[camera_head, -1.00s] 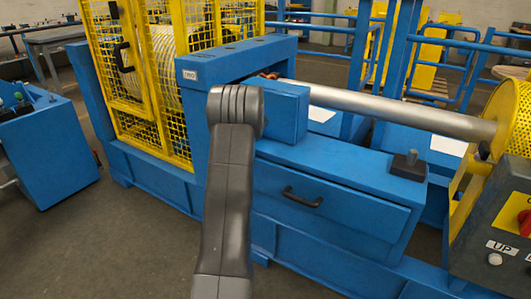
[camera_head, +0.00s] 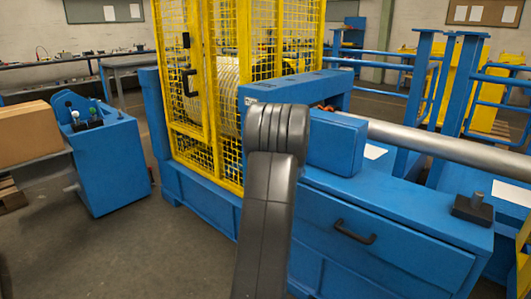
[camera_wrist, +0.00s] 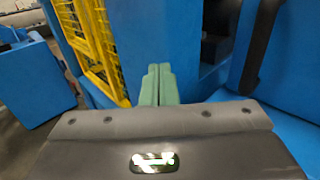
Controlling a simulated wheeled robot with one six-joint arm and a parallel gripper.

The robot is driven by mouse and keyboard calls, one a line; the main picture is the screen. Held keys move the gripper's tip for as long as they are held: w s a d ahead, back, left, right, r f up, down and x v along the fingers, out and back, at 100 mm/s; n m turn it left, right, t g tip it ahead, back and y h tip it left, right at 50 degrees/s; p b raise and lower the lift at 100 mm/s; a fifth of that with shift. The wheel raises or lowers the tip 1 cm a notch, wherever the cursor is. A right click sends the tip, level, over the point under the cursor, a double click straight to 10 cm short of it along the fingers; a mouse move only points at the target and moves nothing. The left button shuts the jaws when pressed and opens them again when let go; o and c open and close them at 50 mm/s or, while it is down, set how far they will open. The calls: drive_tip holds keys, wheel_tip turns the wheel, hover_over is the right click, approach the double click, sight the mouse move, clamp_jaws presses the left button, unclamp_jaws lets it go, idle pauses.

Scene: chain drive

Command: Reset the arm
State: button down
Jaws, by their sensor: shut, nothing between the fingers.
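My gripper (camera_wrist: 158,85) shows in the wrist view with its two pale green fingers together and nothing between them. The fingers point toward a blue machine surface, and I cannot tell how far off it is. In the head view my dark grey arm (camera_head: 268,215) rises in front of the blue machine (camera_head: 385,235). The gripper itself is hidden there behind the arm.
A yellow mesh cage (camera_head: 215,100) stands on the machine's left part. A drawer handle (camera_head: 354,232) sticks out at the front. A steel shaft (camera_head: 440,145) runs right. A blue control console (camera_head: 108,160) and a cardboard box (camera_head: 28,135) are at left. Floor between is clear.

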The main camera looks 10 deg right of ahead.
drive_tip(key=shift+s+a, duration=0.35)
